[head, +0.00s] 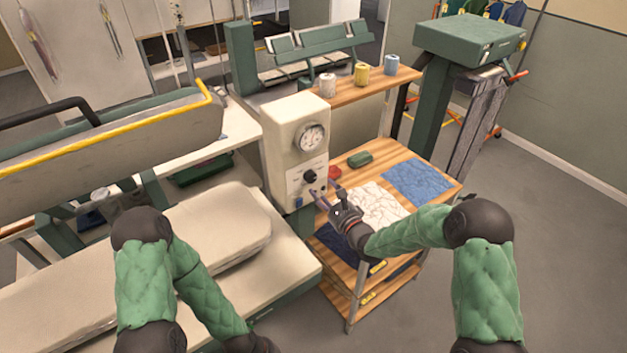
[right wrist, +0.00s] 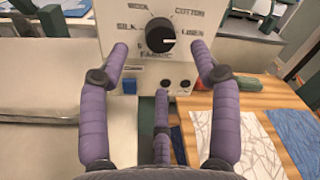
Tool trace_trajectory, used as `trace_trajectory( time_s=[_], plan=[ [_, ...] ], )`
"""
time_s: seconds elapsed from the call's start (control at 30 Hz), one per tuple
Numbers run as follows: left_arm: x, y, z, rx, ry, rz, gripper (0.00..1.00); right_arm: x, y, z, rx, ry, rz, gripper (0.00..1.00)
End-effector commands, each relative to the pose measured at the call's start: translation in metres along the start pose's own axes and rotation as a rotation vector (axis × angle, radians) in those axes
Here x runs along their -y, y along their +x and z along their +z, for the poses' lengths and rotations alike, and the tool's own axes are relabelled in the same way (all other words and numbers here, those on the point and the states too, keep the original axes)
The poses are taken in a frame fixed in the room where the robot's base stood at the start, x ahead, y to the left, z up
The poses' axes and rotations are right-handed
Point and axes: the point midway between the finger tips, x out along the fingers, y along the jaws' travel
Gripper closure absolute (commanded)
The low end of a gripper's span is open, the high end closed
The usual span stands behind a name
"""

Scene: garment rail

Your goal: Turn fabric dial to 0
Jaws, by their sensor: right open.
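The fabric dial (head: 309,176) is a round black knob on the front of a cream control box (head: 283,133). In the right wrist view the dial (right wrist: 160,35) is ringed by labels for wool, cotton, linen, silk and a 0 at the lower left. Its white mark points right, toward the linen side. My right gripper (head: 325,192) is open just in front of the box. Its purple fingers (right wrist: 161,58) spread either side of the dial and below it, apart from it. My left arm hangs at the lower left, and its gripper is out of frame.
A round gauge (head: 310,137) sits above the dial. A wooden cart (head: 440,174) with folded cloths stands right of the box. A padded press board (head: 200,235) is on the left.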

Motion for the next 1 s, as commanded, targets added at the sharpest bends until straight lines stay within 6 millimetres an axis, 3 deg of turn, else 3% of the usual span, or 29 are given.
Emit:
trace_trajectory(
  time_s=[0.1,0.33,0.53,0.8,0.87,1.0],
  plan=[
    [0.0,-0.001,0.0,0.0,0.0,0.0,1.0,-0.001,0.023,0.001,0.002,-0.001,0.001,0.37],
    [-0.001,-0.002,0.0,0.0,0.0,0.0,1.0,0.0,0.054,0.0,0.0,-0.001,0.0,0.37],
    [-0.001,-0.003,0.0,0.0,0.0,0.0,1.0,0.0,0.066,0.0,0.0,0.0,0.0,0.37],
    [-0.001,-0.003,0.0,0.0,0.0,0.0,1.0,0.0,0.067,0.0,-0.001,0.0,0.001,0.37],
    [-0.001,-0.003,0.0,0.0,0.0,0.0,1.0,0.0,0.067,0.0,-0.001,-0.001,0.001,0.51],
    [-0.001,-0.003,0.0,0.0,0.0,0.0,1.0,0.0,0.067,0.0,-0.001,-0.001,0.001,0.9]
  ],
)
